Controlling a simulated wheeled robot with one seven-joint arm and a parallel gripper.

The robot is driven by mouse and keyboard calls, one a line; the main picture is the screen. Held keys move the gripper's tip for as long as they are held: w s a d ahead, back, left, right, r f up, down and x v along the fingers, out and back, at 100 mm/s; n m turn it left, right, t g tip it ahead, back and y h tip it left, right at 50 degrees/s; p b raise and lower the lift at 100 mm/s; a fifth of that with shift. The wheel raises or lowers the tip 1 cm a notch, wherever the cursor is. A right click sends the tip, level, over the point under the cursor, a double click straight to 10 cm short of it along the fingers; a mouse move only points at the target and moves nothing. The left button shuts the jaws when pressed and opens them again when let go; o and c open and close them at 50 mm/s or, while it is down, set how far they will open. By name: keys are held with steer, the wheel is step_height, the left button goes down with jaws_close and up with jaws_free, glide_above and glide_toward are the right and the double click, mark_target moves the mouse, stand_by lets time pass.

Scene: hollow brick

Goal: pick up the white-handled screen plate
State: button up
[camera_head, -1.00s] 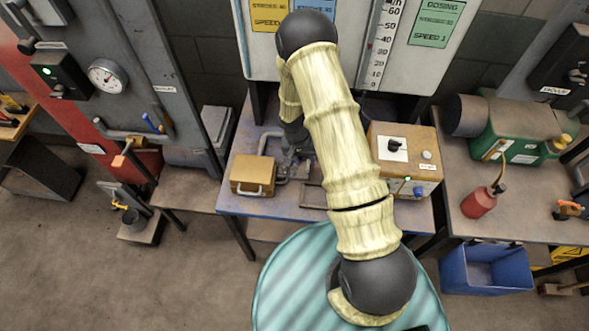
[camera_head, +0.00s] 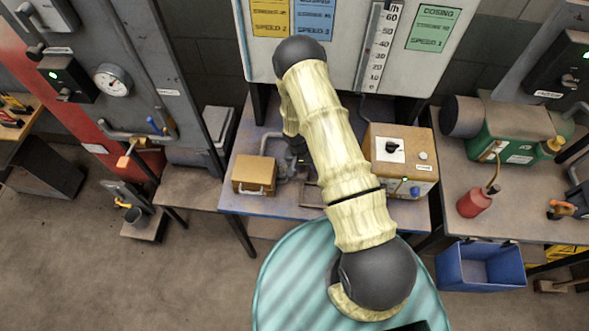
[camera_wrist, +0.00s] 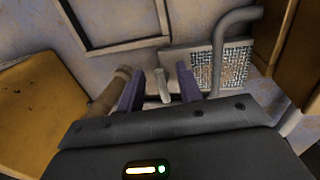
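In the wrist view, the screen plate (camera_wrist: 230,66) shows as a grey mesh panel with a pale frame, right of my gripper. A pale, stubby handle (camera_wrist: 163,86) stands between the two purple fingers of my gripper (camera_wrist: 159,76). The fingers are apart, with a gap on each side of the handle, so my gripper is open around it. The body of my gripper hides the near part of the plate, and I cannot see where the handle joins it. In the head view, my arm covers most of this spot.
A curved grey pipe (camera_wrist: 220,45) rises close to the right finger and crosses the mesh. A brownish cylinder (camera_wrist: 106,94) lies close to the left finger. A yellow-brown box (camera_wrist: 40,112) is at left. An orange control box (camera_head: 402,146) stands right of my arm on the blue bench (camera_head: 240,200).

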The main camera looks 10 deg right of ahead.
jaws_close()
stand_by(0.4)
steer(key=shift+w+d+r+b, duration=0.15)
steer(key=shift+d+r+b, duration=0.2)
steer(key=shift+b, duration=0.05)
steer(key=w+d+r+b, duration=0.1)
steer(key=d+r+b, duration=0.1)
steer(key=d, duration=0.4)
steer(key=w+d+r+b, duration=0.2)
steer(key=d+r+b, duration=0.1)
steer(key=d+r, duration=0.2)
steer(key=shift+w+d+r, duration=0.2)
steer(key=shift+w+d, duration=0.05)
steer(key=shift+d, duration=0.65)
